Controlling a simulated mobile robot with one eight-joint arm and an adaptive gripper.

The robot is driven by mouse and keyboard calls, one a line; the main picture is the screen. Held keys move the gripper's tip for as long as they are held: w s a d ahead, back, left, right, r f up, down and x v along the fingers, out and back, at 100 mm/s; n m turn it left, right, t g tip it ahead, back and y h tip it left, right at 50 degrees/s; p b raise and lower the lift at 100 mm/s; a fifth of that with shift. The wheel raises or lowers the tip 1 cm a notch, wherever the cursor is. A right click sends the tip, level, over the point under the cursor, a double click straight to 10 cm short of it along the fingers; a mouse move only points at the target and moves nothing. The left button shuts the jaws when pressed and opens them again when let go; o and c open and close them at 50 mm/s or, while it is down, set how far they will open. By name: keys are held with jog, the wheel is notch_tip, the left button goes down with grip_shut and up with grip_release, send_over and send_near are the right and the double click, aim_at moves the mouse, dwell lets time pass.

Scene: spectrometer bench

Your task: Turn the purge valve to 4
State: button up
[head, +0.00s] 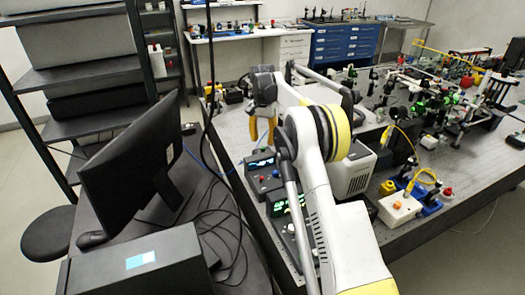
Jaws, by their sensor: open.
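My gripper (263,136) hangs over the near left part of the optical bench (232,135). Its two yellow fingers point down and are apart, with nothing seen between them. Below and in front of it stands a dark control box (263,178) with a lit display and small red and blue knobs. I cannot make out which thing is the purge valve or any number marks. My arm hides part of the bench around the gripper.
A box with a green display (287,205) stands nearer, partly behind my arm. A monitor (135,165) and loose cables fill the left desk. A white box with an orange knob (398,208) and dense optics (440,100) stand to the right.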

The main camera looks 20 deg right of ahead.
aim_at(263, 147)
notch_tip(263, 147, down, 4)
jog(key=shift+f+b, duration=0.1)
jog(key=shift+b, duration=0.35)
grip_shut()
